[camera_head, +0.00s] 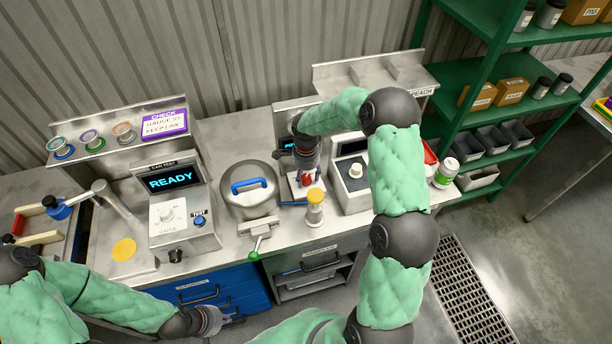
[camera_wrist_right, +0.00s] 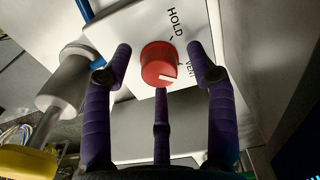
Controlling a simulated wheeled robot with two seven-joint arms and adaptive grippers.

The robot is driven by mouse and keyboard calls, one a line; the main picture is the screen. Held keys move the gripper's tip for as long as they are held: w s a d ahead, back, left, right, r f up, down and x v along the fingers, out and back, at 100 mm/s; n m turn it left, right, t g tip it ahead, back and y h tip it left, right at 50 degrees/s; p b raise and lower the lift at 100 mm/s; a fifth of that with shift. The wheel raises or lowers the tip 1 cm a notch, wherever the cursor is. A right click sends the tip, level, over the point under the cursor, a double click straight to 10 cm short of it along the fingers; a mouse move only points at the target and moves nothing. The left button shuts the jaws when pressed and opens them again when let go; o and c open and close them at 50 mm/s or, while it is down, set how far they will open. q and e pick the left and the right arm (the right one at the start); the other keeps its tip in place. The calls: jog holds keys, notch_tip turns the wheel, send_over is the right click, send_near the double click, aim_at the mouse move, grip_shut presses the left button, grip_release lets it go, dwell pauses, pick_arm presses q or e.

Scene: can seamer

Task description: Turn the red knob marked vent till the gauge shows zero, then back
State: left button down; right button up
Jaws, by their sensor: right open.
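The red knob (camera_wrist_right: 159,64) sits on a white panel marked HOLD and VENT in the right wrist view. Its white pointer mark is at the lower right, on the VENT side. My right gripper (camera_wrist_right: 160,75) is open, its purple fingers spread around the knob with visible gaps at the sides. In the head view the knob (camera_head: 307,181) shows small below my right gripper (camera_head: 304,172). A dark display (camera_head: 287,143) behind that gripper is mostly hidden, and I cannot read a gauge value. My left gripper (camera_head: 214,321) hangs low by the blue drawers; its fingers are too small to judge.
To the left are a round lidded pot (camera_head: 248,190) with a blue handle and a machine reading READY (camera_head: 170,181). My right arm hides part of the bench's right end.

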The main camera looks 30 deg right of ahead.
jog(key=shift+f, duration=0.1)
jog(key=c, duration=1.1)
jog(key=shift+c, duration=0.2)
jog(key=shift+n, duration=0.4)
jog(key=n+b, duration=0.1)
jog(key=n, duration=0.5)
jog(key=shift+n+b, duration=0.3)
jog(key=n, duration=0.4)
jog(key=shift+n, duration=2.3)
